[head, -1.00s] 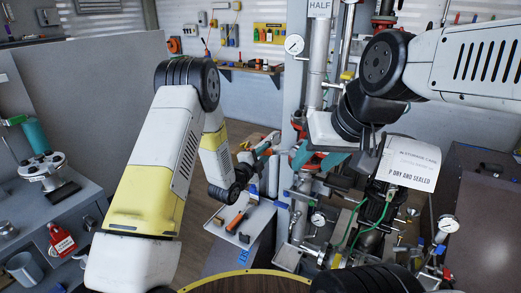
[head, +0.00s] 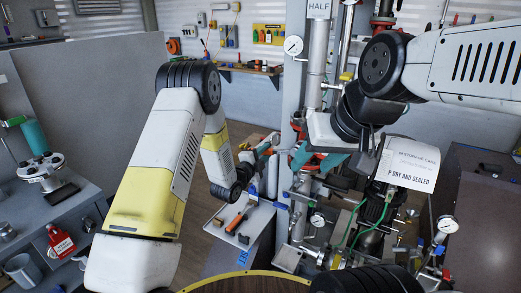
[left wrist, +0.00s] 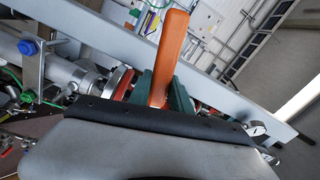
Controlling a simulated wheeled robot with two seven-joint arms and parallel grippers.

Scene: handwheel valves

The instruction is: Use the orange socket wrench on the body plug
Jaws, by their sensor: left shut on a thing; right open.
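My left gripper (head: 266,148) is shut on the orange socket wrench. In the left wrist view its orange bar (left wrist: 172,45) stands out from between the teal fingers (left wrist: 160,88); the socket end is not clearly visible. In the head view this gripper is left of the upright grey post, above the side tray. My right gripper (head: 318,160) has teal fingers and is open beside the vertical pipe, close to a red part. I cannot single out the body plug; a blue hex-like part (left wrist: 28,47) shows at the left of the left wrist view.
A grey tray (head: 214,225) below my left gripper holds an orange-and-black tool (head: 238,218). Pipes, gauges (head: 293,46) and a hanging paper tag (head: 405,165) crowd the right side. A grey bench (head: 85,200) stands at left. The floor between is clear.

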